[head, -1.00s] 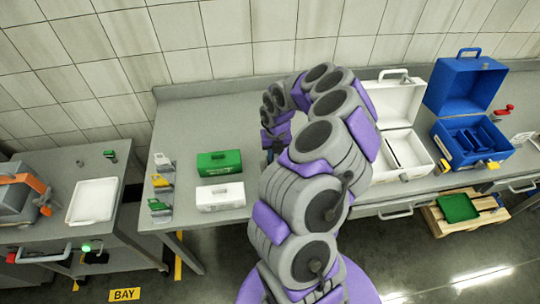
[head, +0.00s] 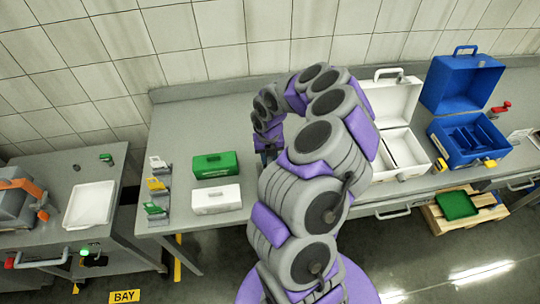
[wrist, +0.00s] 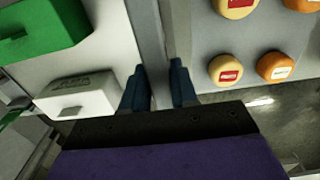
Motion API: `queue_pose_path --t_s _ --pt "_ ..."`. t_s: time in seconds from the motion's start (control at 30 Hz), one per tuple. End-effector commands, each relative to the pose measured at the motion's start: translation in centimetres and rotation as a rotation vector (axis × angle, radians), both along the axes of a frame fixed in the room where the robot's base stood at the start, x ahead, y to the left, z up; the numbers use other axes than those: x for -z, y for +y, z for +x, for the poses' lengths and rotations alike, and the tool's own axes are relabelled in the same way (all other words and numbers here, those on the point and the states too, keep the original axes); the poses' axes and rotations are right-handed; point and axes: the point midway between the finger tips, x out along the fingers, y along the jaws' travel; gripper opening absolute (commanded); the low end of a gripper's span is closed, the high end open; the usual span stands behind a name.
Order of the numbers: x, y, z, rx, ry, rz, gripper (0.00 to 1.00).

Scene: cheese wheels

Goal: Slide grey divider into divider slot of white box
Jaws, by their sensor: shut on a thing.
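In the wrist view my gripper (wrist: 160,88) has its two dark blue fingers closed around a grey strip, which looks like the grey divider (wrist: 154,40). It extends away from the fingers toward the top of the view. In the head view my gripper (head: 268,156) is partly hidden behind my arm, and the divider cannot be made out there. The white box (head: 398,98) stands with its lid up at the right of my arm. Its open inside shows a lengthwise gap or wall, and its left part is hidden by my arm. My gripper is well left of this box.
An open blue box (head: 462,88) stands right of the white one. A green case (head: 215,165) and a white case (head: 216,199) sit left of my gripper. Yellow and orange round wheels (wrist: 224,69) lie right of the fingers. Small card holders (head: 155,186) stand at the table's left end.

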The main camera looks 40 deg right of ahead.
Motion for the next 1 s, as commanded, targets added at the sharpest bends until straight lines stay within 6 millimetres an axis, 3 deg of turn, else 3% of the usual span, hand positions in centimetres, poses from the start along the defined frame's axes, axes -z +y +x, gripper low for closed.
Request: queue_pose_path --t_s 0.2,0.57,1.0 --pt "-0.2 1.1 0.0 -0.006 -0.001 -0.006 0.0" --pt "0.3 -0.2 0.0 -0.002 -0.002 0.005 0.0" --pt "-0.2 1.3 0.0 -0.006 0.0 -0.007 0.0"
